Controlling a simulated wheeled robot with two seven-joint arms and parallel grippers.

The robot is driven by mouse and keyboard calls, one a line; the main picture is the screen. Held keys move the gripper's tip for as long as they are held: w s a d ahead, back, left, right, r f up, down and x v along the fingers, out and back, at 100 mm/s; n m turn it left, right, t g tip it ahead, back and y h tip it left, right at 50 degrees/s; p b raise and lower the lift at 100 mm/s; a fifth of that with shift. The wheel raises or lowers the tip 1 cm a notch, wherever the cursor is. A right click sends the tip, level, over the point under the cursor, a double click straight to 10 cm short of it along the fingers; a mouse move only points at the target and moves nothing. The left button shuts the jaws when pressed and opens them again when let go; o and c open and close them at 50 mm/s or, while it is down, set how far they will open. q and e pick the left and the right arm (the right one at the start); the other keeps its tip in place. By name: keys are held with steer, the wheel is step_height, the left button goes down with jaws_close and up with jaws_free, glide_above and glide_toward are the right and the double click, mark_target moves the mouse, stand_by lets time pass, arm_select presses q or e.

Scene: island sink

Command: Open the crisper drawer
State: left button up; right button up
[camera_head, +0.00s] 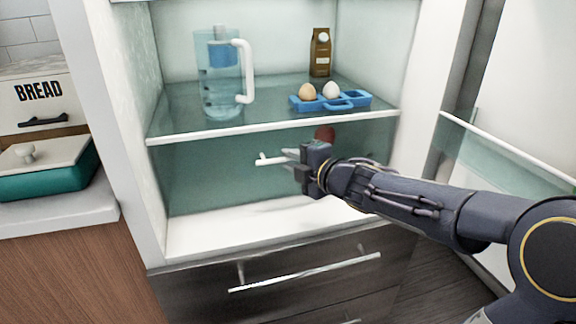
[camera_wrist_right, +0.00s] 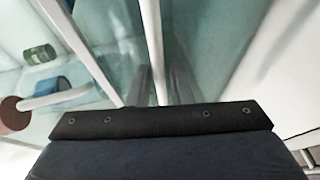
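The crisper drawer (camera_head: 215,175) is the clear greenish front under the fridge's glass shelf. It looks closed, in line beneath the shelf's white edge. Its thin white handle (camera_head: 268,160) runs sideways across the front, and its right part is hidden by my gripper. My right gripper (camera_head: 291,157) is at the handle. In the right wrist view the handle (camera_wrist_right: 152,40) passes between the two dark fingers (camera_wrist_right: 161,88), which stand close on either side of it. The gripper looks shut on it. My left gripper is not in view.
A reddish item (camera_head: 325,134) shows behind the drawer front. The fridge door (camera_head: 530,95) stands open at right. A bread box (camera_head: 38,100) is left.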

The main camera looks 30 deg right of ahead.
steer(key=shift+x, duration=0.75)
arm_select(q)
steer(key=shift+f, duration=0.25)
arm_select(e)
jaws_close()
steer(key=shift+s, duration=0.15)
